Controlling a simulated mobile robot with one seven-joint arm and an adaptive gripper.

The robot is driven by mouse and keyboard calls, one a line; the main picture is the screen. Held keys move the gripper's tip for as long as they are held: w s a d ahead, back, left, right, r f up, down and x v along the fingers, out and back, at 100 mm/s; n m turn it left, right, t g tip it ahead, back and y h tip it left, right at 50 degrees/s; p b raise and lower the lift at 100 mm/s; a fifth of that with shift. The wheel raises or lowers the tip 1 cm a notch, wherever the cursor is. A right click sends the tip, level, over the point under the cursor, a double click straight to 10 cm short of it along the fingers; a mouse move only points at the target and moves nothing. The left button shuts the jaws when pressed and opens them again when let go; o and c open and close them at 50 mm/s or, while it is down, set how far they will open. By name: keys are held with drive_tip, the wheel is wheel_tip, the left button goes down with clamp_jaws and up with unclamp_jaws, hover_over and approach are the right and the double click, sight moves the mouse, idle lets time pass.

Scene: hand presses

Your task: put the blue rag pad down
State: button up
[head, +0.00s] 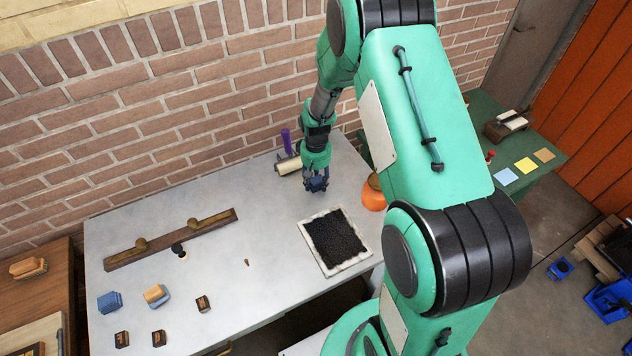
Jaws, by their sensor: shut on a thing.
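My gripper (317,181) is over the back right of the pale grey table (262,225), close to the brick wall. It is shut on a small dark blue thing, the blue rag pad (319,185). The pad is mostly covered by the fingers. I cannot tell whether it touches the tabletop.
A black pad in a white frame (337,241) lies just in front. A cream roller (288,165), purple bottle (286,141) and orange bowl (374,195) stand close by. A brown rail (170,238), blue block (109,302) and several small blocks are on the left. The table's middle is mostly clear.

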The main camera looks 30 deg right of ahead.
sight(316, 180)
drive_tip(key=shift+f, duration=0.15)
drive_tip(key=o, duration=1.1)
drive_tip(key=shift+r, duration=0.2)
wheel_tip(316, 180, up, 12)
drive_tip(key=p, duration=0.1)
